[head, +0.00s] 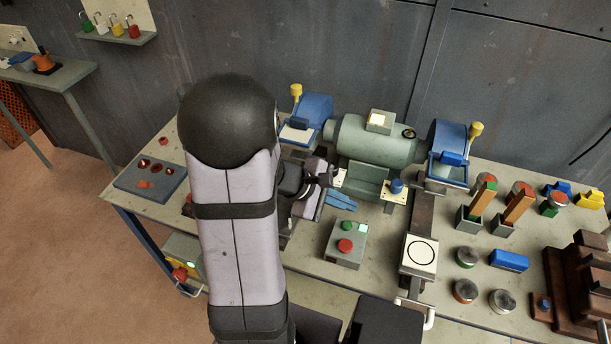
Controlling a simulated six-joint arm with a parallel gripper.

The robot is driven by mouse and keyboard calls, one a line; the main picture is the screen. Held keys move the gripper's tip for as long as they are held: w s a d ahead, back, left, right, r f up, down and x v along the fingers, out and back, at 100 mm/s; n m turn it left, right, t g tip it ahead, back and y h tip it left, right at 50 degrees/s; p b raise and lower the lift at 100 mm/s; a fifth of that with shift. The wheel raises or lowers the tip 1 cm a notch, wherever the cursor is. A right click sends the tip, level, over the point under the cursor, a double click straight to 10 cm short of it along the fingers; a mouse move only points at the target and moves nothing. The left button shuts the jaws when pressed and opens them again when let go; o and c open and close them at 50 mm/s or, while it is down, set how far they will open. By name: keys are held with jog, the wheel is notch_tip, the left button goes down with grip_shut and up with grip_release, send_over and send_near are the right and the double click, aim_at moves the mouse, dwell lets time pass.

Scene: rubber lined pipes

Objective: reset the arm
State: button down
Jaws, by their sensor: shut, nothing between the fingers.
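My arm rises across the left middle of the head view, its dark rounded elbow above the bench. My gripper (327,180) is partly visible behind the upper arm link, just left of the green cylindrical machine (372,142). It is small and dark here, and it is shut with nothing held. Part of my wrist and the bench behind the arm is hidden.
A control box (345,243) with red and green buttons stands in front of the machine. Blue end units (446,150) flank it. Several round pieces and colored blocks fill the right side, beside a brown stepped block (585,285). A blue-grey tray (150,187) lies at left.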

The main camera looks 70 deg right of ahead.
jog(key=shift+w, duration=0.1)
jog(key=w+a+t+y, duration=0.1)
jog(key=w+a+t, duration=0.3)
jog(key=w+a, duration=1.2)
jog(key=w+a+n+t+y, duration=0.1)
jog(key=w+a, duration=0.3)
jog(key=a, duration=0.7)
jog(key=w+a+t+y, duration=0.2)
jog(key=w+a, duration=0.3)
jog(key=a, duration=0.6)
jog(key=shift+w+f+n+y, duration=0.15)
jog(key=shift+w+n+y, duration=0.2)
jog(key=shift+y, duration=0.35)
jog(key=shift+s+d+f, duration=0.1)
jog(key=shift+f, duration=0.05)
notch_tip(320, 180, down, 56)
jog(key=b, duration=5.6)
jog(key=c, duration=2.4)
grip_release()
jog(key=shift+c, duration=0.2)
